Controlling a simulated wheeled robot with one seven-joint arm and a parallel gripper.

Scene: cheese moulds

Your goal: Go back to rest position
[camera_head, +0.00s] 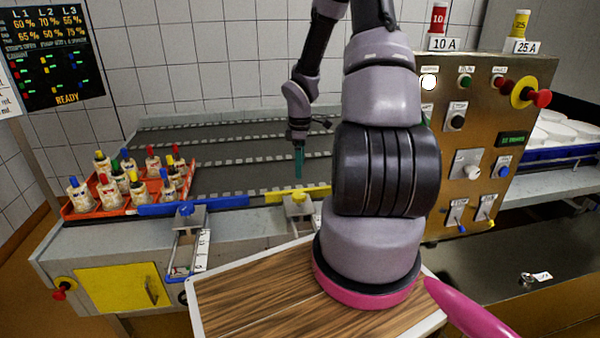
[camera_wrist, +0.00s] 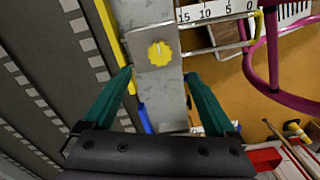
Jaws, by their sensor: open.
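My gripper (camera_head: 299,162) hangs from the arm with its teal fingers pointing down, above the grey conveyor near its yellow front rail (camera_head: 316,192). In the wrist view the two teal fingers of my gripper (camera_wrist: 160,75) are spread apart with nothing between them. Beyond the fingertips is a yellow knob (camera_wrist: 160,53) on a metal bracket. The same bracket with its knob (camera_head: 298,199) shows in the head view, below my gripper. My arm hides part of the conveyor and the control panel.
An orange tray (camera_head: 96,211) of several bottles with coloured caps stands at the left. A blue rail (camera_head: 160,209) and a blue-knobbed bracket (camera_head: 187,219) are at the conveyor front. A control panel (camera_head: 480,140) stands at right. The belt (camera_head: 230,178) left of my gripper is clear.

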